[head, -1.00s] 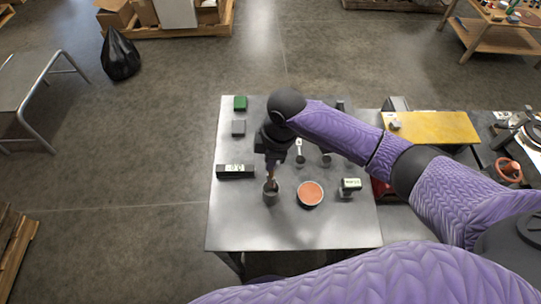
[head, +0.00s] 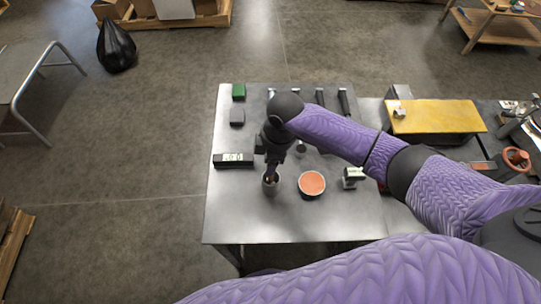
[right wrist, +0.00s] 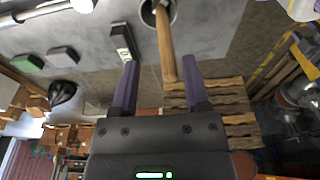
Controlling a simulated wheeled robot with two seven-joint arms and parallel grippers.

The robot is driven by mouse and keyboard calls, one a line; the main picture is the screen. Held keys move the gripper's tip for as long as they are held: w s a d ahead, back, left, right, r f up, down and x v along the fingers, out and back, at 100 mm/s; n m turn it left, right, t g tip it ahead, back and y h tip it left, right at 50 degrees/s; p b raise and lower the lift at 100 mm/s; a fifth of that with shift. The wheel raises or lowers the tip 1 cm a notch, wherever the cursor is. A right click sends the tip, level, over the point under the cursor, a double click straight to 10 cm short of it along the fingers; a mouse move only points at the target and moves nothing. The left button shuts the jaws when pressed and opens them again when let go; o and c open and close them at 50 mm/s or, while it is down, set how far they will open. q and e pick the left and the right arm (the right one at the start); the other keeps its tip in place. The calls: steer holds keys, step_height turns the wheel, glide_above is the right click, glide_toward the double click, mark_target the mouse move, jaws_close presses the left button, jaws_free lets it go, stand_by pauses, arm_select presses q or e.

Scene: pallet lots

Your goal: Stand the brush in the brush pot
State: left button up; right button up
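The brush pot (head: 271,188) is a small grey cup standing on the metal table, near its front. It also shows at the top of the right wrist view (right wrist: 147,14). The brush (right wrist: 165,45) has a wooden handle, and its far end is inside the pot's rim. The handle leans and runs between the fingers of my right gripper (right wrist: 160,88). Those fingers are apart, with a gap on both sides of the handle. In the head view the right gripper (head: 271,168) is just above the pot and hides most of the brush. My left gripper is not in view.
A bowl with an orange filling (head: 311,184) stands right of the pot, with a small labelled item (head: 352,177) beyond. A black labelled box (head: 233,160) lies left. Green (head: 238,91) and grey (head: 237,117) blocks are behind. The table front (head: 290,225) is clear.

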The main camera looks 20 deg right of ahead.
step_height(320, 180, up, 10)
steer(key=d+p, duration=0.1)
steer(key=p, duration=0.2)
steer(key=shift+s+d+p, duration=0.2)
steer(key=shift+d+p, duration=0.05)
steer(key=shift+p, duration=0.15)
steer(key=shift+f, duration=0.1)
stand_by(0.4)
